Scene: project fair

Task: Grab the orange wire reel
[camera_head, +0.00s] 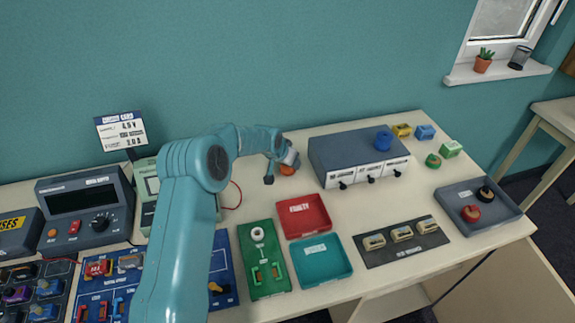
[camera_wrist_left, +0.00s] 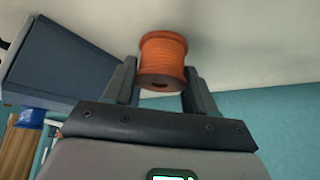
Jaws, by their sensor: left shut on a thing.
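The orange wire reel (camera_wrist_left: 162,55) is between the two fingers of my left gripper (camera_wrist_left: 160,85) in the left wrist view. The fingers are shut on its sides. In the head view, my left arm reaches from the bottom over the table, and the left gripper (camera_head: 283,165) is at the back, left of the grey drawer unit. Only a small part of the orange reel (camera_head: 288,170) shows there, under the gripper. I cannot tell whether the reel touches the table. My right gripper is in neither view.
A red tray (camera_head: 303,215) and a teal tray (camera_head: 320,260) lie in front. A grey tray (camera_head: 505,211) with reels is at the right.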

